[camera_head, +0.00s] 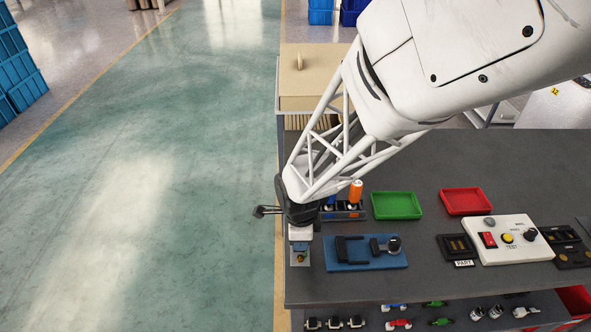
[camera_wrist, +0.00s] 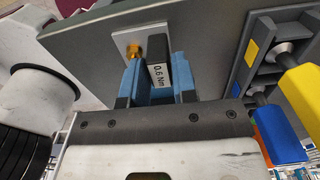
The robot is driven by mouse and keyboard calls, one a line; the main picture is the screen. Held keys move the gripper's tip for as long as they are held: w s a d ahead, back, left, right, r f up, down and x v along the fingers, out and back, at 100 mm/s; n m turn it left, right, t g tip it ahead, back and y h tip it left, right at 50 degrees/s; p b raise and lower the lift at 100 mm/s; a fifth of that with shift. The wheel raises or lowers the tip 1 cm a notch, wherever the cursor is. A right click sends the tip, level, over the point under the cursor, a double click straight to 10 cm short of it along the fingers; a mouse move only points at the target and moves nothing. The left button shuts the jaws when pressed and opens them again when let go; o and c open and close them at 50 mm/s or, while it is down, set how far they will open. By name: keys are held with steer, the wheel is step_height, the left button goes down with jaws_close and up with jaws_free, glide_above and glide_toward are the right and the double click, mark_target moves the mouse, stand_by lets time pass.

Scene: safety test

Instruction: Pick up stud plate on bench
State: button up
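The stud plate (camera_head: 299,260) is a small light grey plate with a brass stud, at the left edge of the dark bench. In the wrist view the stud plate (camera_wrist: 122,40) lies just beyond my fingertips, its brass stud near the left finger. My gripper (camera_head: 300,246) points down over it. In the wrist view my gripper (camera_wrist: 157,68) has two blue fingers standing apart, with a gap between them. A black piece labelled "0.6 Nm" (camera_wrist: 157,72) shows in that gap. Whether the fingers touch the plate or the black piece cannot be told.
A driver rack (camera_head: 343,212) with orange and blue handles stands close behind my gripper. A blue fixture (camera_head: 365,262) is just to the right. Green (camera_head: 397,206) and red (camera_head: 467,201) trays and a test box (camera_head: 505,240) stand farther right. Left of the bench is open floor.

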jaws_close()
steer(key=shift+r, duration=0.15)
steer(key=shift+r, duration=3.1)
